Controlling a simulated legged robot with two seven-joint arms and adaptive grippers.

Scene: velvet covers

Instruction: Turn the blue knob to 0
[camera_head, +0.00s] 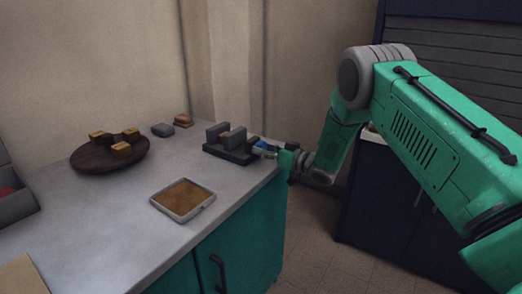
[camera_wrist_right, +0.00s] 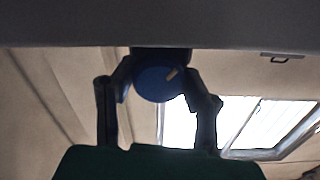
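The blue knob (camera_wrist_right: 158,84) shows in the wrist view as a round blue face with one pale pointer mark slanting toward its upper right. In the head view the knob (camera_head: 264,146) is a small blue patch on the dark device (camera_head: 229,155) at the counter's right edge. My right gripper (camera_wrist_right: 160,80) has one finger on each side of the knob. The fingertips lie close to its sides, but I cannot tell whether they press on it. In the head view my right gripper (camera_head: 272,150) is at the device's right end. I see no number scale. My left gripper is not in view.
A shallow tray (camera_head: 207,202) and a round wooden board (camera_head: 82,163) with several blocks stand on the grey counter (camera_head: 120,215). A grey block (camera_head: 162,130) and a brown stack (camera_head: 183,120) are near the wall. A dark cabinet (camera_head: 372,205) stands at right.

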